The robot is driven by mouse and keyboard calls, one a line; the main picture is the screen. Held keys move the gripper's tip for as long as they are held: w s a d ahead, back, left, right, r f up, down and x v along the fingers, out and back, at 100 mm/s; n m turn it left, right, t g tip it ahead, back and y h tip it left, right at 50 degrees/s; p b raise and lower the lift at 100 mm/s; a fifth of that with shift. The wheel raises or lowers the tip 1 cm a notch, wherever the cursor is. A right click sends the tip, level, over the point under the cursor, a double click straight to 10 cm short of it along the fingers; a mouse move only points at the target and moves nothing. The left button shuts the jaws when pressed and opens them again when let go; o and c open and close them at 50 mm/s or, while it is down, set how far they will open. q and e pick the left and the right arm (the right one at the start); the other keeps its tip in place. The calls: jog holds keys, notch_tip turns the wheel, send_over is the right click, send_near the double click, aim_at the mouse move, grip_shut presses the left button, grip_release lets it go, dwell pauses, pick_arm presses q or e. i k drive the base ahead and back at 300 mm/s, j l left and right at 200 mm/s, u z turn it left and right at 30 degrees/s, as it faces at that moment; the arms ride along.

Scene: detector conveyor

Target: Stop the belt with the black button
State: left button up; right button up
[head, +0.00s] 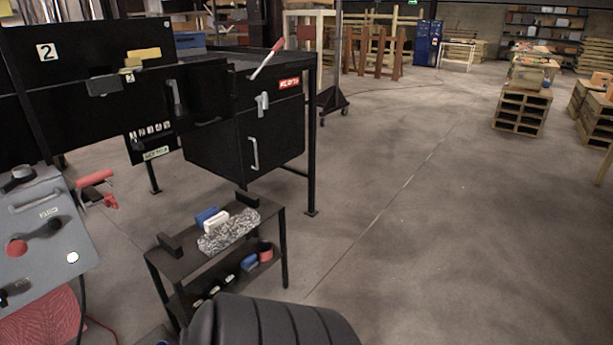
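A grey sloped control panel (35,232) stands at the left edge of the head view. It carries a red round button (16,248), a white round button (72,257) and several dark controls. One dark control (54,223) sits right of the red button, and another (18,287) is low at the panel's left edge. I cannot tell which of these is the black button. The dark machine (100,85) marked 2 stands behind the panel. I cannot tell whether its belt moves. Neither of my grippers is in view.
A small black two-tier cart (180,268) holds a blue item, a white item and a crumpled silvery bundle (228,232). A black cabinet (225,140) stands behind it. A red-handled tool (96,179) is beside the panel. Open concrete floor lies to the right, with wooden crates (522,108) far off.

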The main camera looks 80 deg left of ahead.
aim_at(55, 223)
jog(key=u, duration=4.4)
